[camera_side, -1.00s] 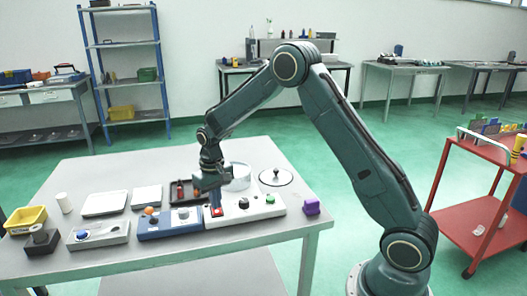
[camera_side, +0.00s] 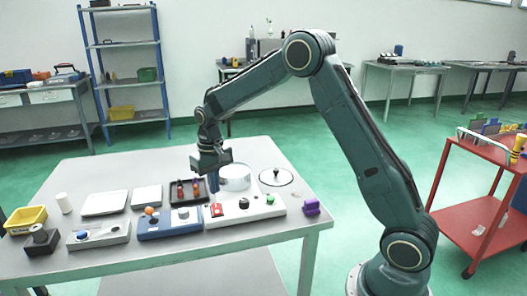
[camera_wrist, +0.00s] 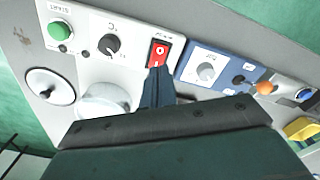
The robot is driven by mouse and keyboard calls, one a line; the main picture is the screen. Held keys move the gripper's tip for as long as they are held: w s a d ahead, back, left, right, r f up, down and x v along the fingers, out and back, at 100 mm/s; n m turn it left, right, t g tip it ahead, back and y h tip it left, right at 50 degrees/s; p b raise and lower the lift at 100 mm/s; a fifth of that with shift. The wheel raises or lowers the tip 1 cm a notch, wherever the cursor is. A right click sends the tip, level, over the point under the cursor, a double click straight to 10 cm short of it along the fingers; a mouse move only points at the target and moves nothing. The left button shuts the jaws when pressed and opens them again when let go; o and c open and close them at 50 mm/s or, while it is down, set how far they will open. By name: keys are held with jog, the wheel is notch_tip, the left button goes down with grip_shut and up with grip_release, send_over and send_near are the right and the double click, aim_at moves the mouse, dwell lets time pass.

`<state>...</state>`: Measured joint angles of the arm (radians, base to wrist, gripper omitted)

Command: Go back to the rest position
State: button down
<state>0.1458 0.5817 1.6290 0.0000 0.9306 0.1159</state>
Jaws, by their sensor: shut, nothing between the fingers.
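My gripper (camera_side: 213,183) is shut and empty. It hangs above the table, over the back edge of the white control panel (camera_side: 262,207) and just left of the silver round pot (camera_side: 236,178). In the wrist view my gripper (camera_wrist: 156,72) shows its closed fingers pointing toward the red rocker switch (camera_wrist: 159,53). In the side view the red switch (camera_side: 217,210) is uncovered, and my fingertips are apart from it. The panel also carries a black knob (camera_wrist: 109,44) and a green START button (camera_wrist: 60,31).
A blue panel (camera_side: 170,223) with an orange-topped lever and a dark tray (camera_side: 189,191) with red items stand left of the gripper. A purple block (camera_side: 312,207) is near the right table edge. A yellow bin (camera_side: 26,219) is at far left. The space above the table is clear.

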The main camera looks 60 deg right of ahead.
jog(key=shift+r, duration=0.15)
jog(key=s+a+r+n+t, duration=0.1)
jog(key=s+a+r+t, duration=0.25)
jog(key=s+r, duration=0.95)
jog(key=s+a+r+n+t, duration=0.1)
jog(key=s+a, duration=0.1)
jog(key=s, duration=0.7)
jog(key=s+a+r+n+t, duration=0.1)
jog(key=s, duration=0.8)
jog(key=shift+a+r, duration=0.25)
jog(key=shift+a, duration=0.1)
